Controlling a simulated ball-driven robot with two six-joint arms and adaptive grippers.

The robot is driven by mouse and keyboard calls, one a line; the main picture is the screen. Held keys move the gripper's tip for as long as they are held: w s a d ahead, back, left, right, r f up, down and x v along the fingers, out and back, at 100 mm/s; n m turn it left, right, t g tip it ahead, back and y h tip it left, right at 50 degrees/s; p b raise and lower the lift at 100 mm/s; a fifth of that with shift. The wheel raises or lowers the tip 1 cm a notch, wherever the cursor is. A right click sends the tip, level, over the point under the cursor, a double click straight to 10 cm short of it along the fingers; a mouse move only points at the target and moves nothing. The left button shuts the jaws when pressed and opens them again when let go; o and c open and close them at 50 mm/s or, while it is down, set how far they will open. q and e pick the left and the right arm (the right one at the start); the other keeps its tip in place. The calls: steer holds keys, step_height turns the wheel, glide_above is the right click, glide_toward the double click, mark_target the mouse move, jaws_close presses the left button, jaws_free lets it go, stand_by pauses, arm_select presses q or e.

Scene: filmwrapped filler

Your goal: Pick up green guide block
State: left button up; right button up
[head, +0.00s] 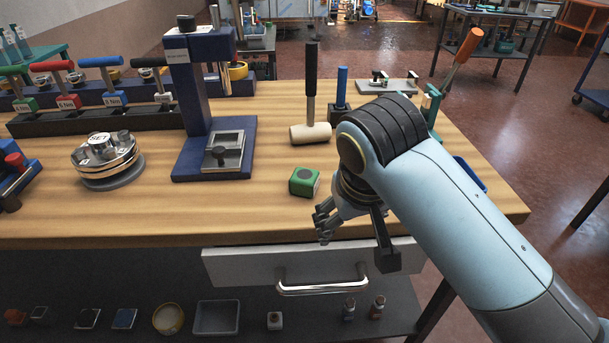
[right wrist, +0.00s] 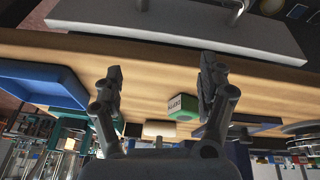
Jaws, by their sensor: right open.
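The green guide block (head: 304,182), with a dark round mark on top, sits on the wooden bench top (head: 240,222) near its front edge. My right gripper (head: 325,220) is open and empty, just in front of and slightly right of the block, at the bench's front edge. In the right wrist view, which is upside down, the block (right wrist: 183,107) shows beyond the fingers of my gripper (right wrist: 162,76), between them and closer to the right-hand finger. The gripper does not touch it. My left gripper is not in view.
A mallet (head: 310,133) stands behind the block. A dark blue press (head: 213,150) and a round metal fixture (head: 107,158) stand to the left. A blue tray (head: 470,174) lies to the right, partly behind my arm. A drawer (head: 312,267) is below the bench edge.

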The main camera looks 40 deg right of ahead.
mark_target(304, 174)
steer(key=w+a+r+m+h, duration=0.1)
steer(key=w+r+m, duration=0.25)
steer(key=w, duration=0.35)
steer(key=w+a+r+m, duration=0.1)
steer(key=w+r+m, duration=0.25)
steer(key=w, duration=0.25)
steer(key=shift+n+g, duration=0.3)
steer(key=x, duration=0.4)
steer(key=shift+w+d, duration=0.1)
steer(key=shift+d, duration=0.1)
steer(key=x, duration=0.6)
steer(key=shift+d+r, duration=0.1)
steer(key=shift+d, duration=0.2)
steer(key=shift+s, duration=0.2)
steer(key=shift+c, duration=0.3)
steer(key=shift+r, duration=0.1)
jaws_close()
